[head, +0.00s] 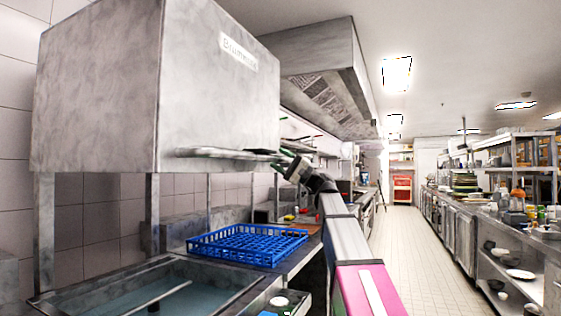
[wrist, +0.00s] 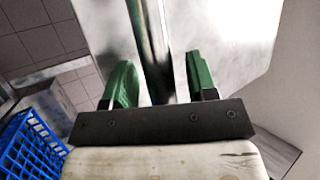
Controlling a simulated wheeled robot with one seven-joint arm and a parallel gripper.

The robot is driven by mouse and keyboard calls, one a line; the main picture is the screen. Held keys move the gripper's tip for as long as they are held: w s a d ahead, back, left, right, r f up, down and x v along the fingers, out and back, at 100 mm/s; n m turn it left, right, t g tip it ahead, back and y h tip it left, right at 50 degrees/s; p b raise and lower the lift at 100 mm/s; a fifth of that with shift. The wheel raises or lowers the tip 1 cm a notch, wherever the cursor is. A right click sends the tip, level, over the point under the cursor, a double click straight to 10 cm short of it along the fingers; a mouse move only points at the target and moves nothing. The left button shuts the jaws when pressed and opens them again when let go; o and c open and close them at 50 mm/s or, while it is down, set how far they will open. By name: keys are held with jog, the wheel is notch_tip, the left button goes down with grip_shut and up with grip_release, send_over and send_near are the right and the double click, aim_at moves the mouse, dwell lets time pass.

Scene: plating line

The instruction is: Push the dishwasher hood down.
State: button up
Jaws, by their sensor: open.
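The dishwasher hood (head: 110,90) is a big grey metal box at the upper left of the head view. It is raised, with a wide gap between its lower edge and the wash basin (head: 200,285). A bar handle (head: 215,153) runs along the hood's lower front. My gripper (head: 281,157) is at the right end of this handle. In the wrist view my gripper (wrist: 160,75) has its two green fingers apart, with the dark shiny handle bar (wrist: 150,45) running between them. Gaps show on both sides of the bar; whether a finger touches it I cannot tell.
A blue dish rack (head: 247,243) sits below the hood, on the right of the basin; it also shows in the wrist view (wrist: 30,150). Metal posts (head: 150,215) stand under the hood. A tiled aisle (head: 400,235) is clear at the right, beside shelving (head: 510,265).

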grip_shut()
notch_tip(320, 180, down, 42)
jog(key=shift+f, duration=0.25)
jog(key=shift+f, duration=0.1)
dwell(0.4)
grip_release()
jog(key=v, duration=1)
jog(key=shift+d, duration=0.35)
